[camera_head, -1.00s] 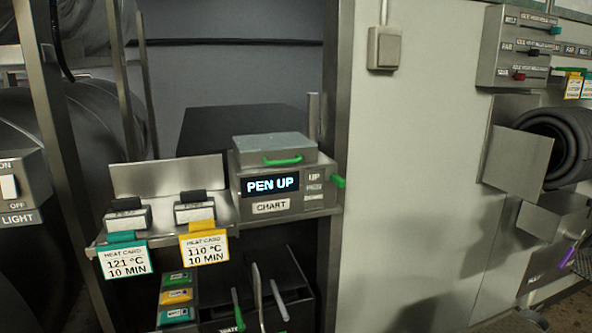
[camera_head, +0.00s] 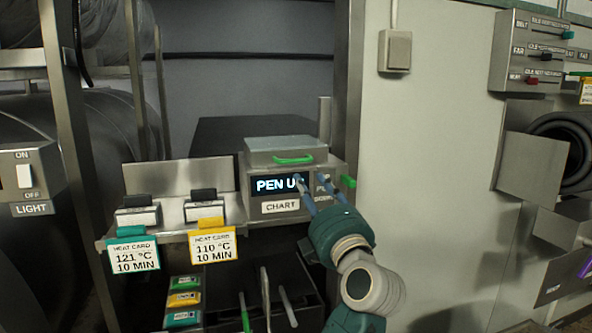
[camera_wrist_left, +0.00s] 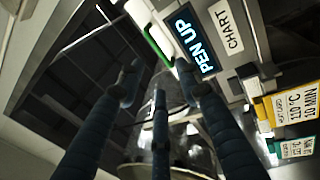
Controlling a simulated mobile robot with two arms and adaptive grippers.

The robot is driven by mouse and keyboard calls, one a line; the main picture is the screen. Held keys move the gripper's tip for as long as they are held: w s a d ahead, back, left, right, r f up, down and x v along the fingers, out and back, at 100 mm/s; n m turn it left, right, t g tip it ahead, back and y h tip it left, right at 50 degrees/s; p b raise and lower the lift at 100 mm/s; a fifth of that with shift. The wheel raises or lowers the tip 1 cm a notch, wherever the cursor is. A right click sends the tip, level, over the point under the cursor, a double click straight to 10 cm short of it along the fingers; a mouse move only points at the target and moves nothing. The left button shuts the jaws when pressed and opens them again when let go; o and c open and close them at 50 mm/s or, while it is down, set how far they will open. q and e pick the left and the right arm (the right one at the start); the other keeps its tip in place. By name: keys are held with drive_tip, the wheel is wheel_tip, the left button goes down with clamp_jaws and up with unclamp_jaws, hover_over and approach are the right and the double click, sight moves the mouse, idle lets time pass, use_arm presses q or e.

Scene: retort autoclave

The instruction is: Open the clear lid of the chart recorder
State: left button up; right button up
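The chart recorder (camera_head: 249,203) is a grey box with a "PEN UP" display and a CHART label. Its lid (camera_head: 285,143) lies flat and shut on top, with a green handle (camera_head: 293,160) along the front edge. My left gripper (camera_head: 308,178) is in front of the recorder, below and slightly right of the handle, hiding part of the display's end. In the left wrist view its fingers (camera_wrist_left: 160,78) are spread, with nothing between them. The green handle (camera_wrist_left: 158,47) shows beyond the fingertips; no contact is visible. My right gripper is not in view.
A green knob (camera_head: 348,181) sticks out at the recorder's right. Heat cards, one teal (camera_head: 134,256) and one yellow (camera_head: 213,249), hang left of it. A dark bin with rods stands below. A metal post (camera_head: 348,80) rises behind, right of the recorder.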

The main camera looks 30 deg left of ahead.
sight(294, 160)
use_arm(q)
drive_tip(key=shift+h, duration=0.5)
drive_tip(key=p+x, duration=0.1)
drive_tip(key=x, duration=0.2)
drive_tip(key=p+x, duration=0.1)
drive_tip(key=x, duration=0.3)
drive_tip(key=r+p+x, duration=0.1)
drive_tip(key=x, duration=0.2)
drive_tip(key=shift+a+r, duration=0.15)
drive_tip(key=shift+a, duration=0.15)
drive_tip(key=shift+s, duration=0.1)
clamp_jaws()
